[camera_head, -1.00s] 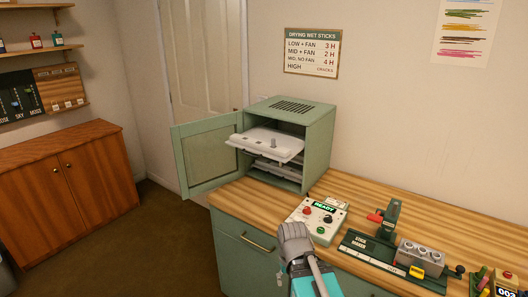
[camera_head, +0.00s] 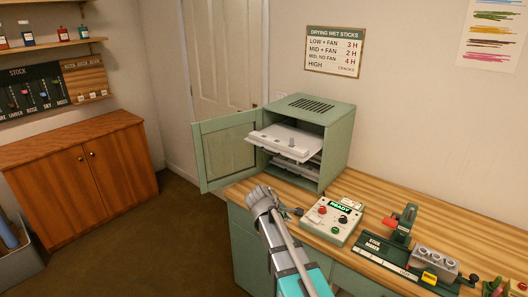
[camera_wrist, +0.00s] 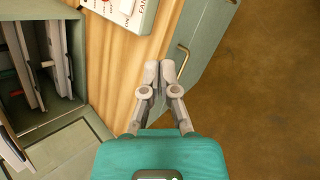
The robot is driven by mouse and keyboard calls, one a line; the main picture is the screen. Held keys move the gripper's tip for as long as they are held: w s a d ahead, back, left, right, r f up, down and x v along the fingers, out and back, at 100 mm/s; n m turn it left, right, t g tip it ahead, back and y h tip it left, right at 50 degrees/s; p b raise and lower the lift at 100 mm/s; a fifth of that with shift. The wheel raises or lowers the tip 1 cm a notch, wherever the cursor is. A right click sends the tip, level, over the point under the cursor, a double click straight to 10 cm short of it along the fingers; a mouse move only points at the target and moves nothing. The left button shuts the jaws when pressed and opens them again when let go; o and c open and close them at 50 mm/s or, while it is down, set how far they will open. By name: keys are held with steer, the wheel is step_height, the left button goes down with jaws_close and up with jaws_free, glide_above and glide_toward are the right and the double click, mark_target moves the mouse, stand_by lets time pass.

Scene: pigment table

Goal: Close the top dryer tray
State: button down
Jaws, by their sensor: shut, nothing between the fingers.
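The green dryer cabinet (camera_head: 338,142) stands on the wooden bench with its door (camera_head: 228,150) swung open to the left. A lower tray (camera_head: 300,164) sits further inside the cabinet. In the wrist view the trays (camera_wrist: 40,50) and dryer show at the left edge, turned on their side. My gripper (camera_wrist: 158,72) is shut and empty. In the head view my gripper (camera_head: 290,212) is in front of the bench edge, below and apart from the top tray.
A control box (camera_head: 333,222) reading READY stands on the bench right of my gripper. A stick maker (camera_head: 385,250) is further right. The drawer front and its handle (camera_wrist: 182,60) lie below the bench edge. The floor left of the bench is clear.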

steer(key=w+a+r+n+t+h+p, duration=0.3)
steer(key=w+a+r+n+t, duration=0.4)
steer(key=w+a+r+n, duration=0.7)
steer(key=w+a, duration=0.1)
steer(key=w, duration=0.1)
steer(key=shift+w+a+n+h, duration=0.2)
steer(key=shift+w+n+h, duration=0.1)
steer(key=shift+w+n, duration=0.1)
steer(key=shift+d, duration=0.1)
steer(key=b+x, duration=0.2)
steer(key=x, duration=1.2)
steer(key=shift+r+b, duration=0.25)
steer(key=shift+b, duration=0.1)
steer(key=shift+w, duration=0.2)
